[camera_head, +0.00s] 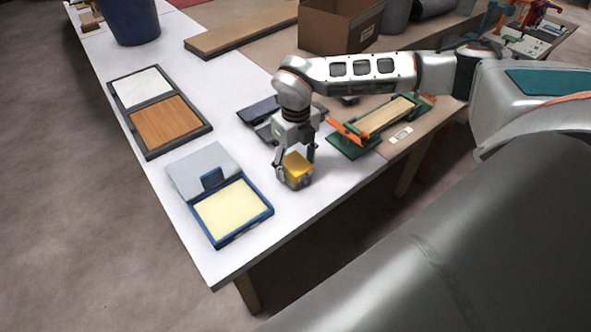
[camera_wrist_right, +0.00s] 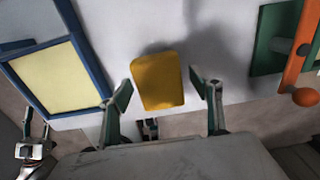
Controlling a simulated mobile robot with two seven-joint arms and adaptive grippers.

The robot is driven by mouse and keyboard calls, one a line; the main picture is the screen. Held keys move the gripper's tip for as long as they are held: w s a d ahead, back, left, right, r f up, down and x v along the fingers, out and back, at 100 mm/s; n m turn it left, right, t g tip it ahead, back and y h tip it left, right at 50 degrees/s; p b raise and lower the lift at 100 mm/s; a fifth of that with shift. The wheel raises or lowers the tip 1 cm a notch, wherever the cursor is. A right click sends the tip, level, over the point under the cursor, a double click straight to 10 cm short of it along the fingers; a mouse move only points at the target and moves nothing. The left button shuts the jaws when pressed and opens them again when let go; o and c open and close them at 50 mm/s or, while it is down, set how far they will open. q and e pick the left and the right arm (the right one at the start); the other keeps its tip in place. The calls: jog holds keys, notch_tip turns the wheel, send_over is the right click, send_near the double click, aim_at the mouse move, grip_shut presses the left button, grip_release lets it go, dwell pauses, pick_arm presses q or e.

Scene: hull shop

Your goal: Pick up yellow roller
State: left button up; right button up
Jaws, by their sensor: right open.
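The yellow roller (camera_head: 298,166) shows as a short, blocky yellow shape with rounded corners, near the front edge of the white bench top. My right gripper (camera_head: 294,174) is over it, pointing down, with its fingers around its sides in the head view. In the right wrist view the roller (camera_wrist_right: 158,80) lies between and ahead of the two spread fingertips of the right gripper (camera_wrist_right: 164,88), with a gap on each side. The right gripper is open and holds nothing.
A blue-framed tray (camera_head: 264,211) with a pale yellow pad is just left of the roller. A dark tray (camera_head: 149,149) with white and wood panels lies farther left. A green fixture (camera_head: 345,146) with an orange handle (camera_wrist_right: 303,96) is to the right. Bare bench (camera_head: 240,262) lies toward the near corner.

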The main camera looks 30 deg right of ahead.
aim_at(295, 163)
jog(key=c, duration=1.7)
jog(key=shift+w+r, duration=0.1)
jog(key=shift+r, duration=0.05)
notch_tip(295, 163, up, 20)
jog(key=p, duration=0.1)
